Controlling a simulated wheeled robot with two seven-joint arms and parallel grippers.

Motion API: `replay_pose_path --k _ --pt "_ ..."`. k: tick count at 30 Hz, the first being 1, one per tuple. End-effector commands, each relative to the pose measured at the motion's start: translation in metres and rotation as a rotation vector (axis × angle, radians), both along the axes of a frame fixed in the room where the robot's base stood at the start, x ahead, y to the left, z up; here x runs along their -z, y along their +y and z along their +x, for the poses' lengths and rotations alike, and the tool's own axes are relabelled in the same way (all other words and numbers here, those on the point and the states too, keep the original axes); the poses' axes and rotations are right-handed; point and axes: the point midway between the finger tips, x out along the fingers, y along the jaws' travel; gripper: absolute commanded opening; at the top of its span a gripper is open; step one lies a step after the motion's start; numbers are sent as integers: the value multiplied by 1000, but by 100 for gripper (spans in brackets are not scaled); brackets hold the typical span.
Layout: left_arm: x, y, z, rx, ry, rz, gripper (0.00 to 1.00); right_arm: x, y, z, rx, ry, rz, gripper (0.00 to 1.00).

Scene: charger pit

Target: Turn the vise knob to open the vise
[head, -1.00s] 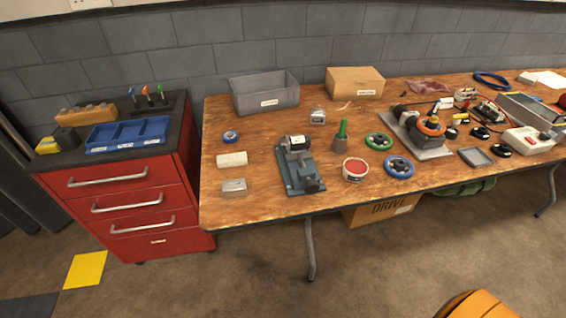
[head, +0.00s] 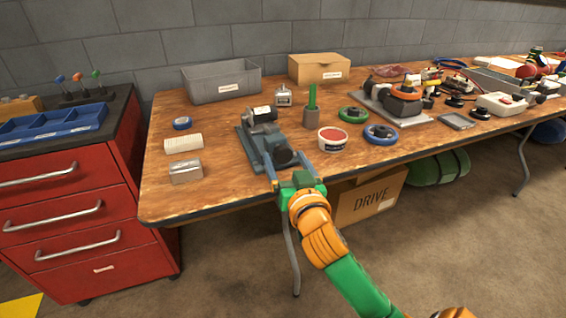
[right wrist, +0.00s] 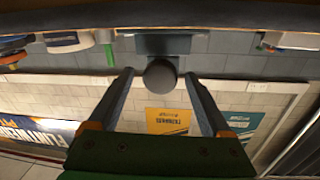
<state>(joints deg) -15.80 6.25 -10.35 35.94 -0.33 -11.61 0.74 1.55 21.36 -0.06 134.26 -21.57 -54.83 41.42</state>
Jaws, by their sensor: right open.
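My right gripper (head: 285,166) is open in front of the knob, at the bench edge. In the right wrist view its two fingertips (right wrist: 159,74) lie to either side of the knob, with gaps visible. Whether they reach around it in depth is hard to tell. My left gripper is not in view.
A red-topped tub (head: 333,140) and a green-handled tool (head: 312,108) stand right of the vise. A metal block (head: 186,172) and white roll (head: 184,143) lie left. Grey bin (head: 222,84) and cardboard box (head: 320,70) are behind. The bench's front-left corner is clear.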

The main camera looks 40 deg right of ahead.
Motion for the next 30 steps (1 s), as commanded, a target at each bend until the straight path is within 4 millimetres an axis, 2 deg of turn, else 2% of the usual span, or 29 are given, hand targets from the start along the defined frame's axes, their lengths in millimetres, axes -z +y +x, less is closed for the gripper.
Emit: replay_pose_path --k 3,6,13,14,21,23,30 --pt "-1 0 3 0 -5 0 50 -1 -4 14 -1 1 -1 83" --pt "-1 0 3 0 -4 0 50 -1 -6 19 -2 1 -1 83" --pt "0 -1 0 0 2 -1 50 0 -7 21 -2 3 0 83" --pt "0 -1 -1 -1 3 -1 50 0 -7 21 -2 3 0 80" --pt "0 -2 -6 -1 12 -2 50 0 -7 21 -2 3 0 15" --pt "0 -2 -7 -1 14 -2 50 0 -7 21 -2 3 0 0" --pt "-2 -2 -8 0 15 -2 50 0 -7 21 -1 9 -21 0"
